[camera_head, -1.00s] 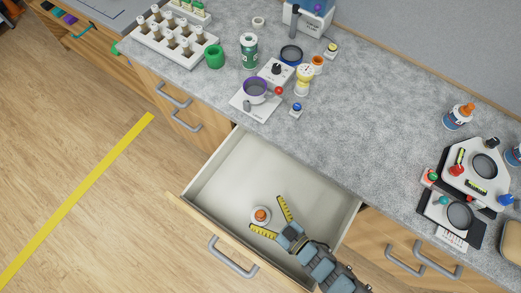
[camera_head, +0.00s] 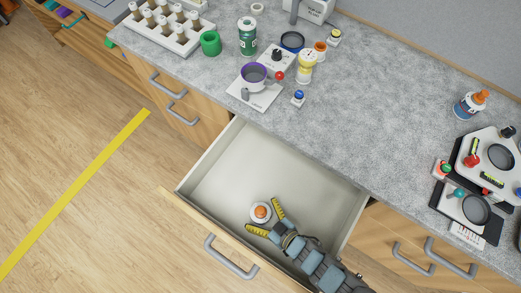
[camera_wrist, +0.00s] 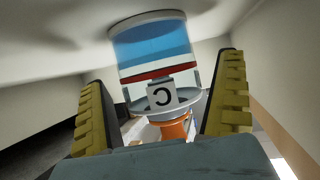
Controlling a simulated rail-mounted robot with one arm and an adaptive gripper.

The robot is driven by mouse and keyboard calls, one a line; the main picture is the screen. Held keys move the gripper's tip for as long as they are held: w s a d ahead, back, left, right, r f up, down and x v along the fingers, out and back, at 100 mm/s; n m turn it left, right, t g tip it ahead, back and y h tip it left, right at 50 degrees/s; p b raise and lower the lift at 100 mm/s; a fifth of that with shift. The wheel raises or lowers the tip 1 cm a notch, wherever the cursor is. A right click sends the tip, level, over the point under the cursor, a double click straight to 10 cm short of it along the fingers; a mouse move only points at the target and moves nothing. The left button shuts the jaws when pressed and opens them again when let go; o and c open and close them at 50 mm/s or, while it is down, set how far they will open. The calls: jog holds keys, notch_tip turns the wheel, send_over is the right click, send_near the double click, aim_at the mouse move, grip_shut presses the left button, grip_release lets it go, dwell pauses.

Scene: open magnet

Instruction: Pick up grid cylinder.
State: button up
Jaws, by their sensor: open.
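A small bottle-like cylinder (camera_head: 261,212) with a white body and an orange top stands in the open drawer (camera_head: 225,180). In the wrist view the cylinder (camera_wrist: 152,50) shows a blue band, a red ring, a block marked with a letter like C, and an orange neck. No grid pattern is readable on it. My gripper (camera_head: 266,217) is open, with its yellow ridged fingers one on each side of the cylinder. In the wrist view the gripper (camera_wrist: 165,105) shows gaps between both fingers and the cylinder. My arm hides the drawer's near right corner.
The drawer walls and its wooden front with a grey handle (camera_head: 230,257) surround the gripper. The rest of the drawer floor is bare. The grey counter (camera_head: 350,110) above holds a white rack (camera_head: 165,35), a green cup (camera_head: 210,43), an orange-capped bottle (camera_head: 470,104) and devices.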

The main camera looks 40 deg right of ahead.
jog(key=shift+w+f, duration=0.15)
jog(key=shift+w, duration=0.15)
jog(key=c, duration=1.3)
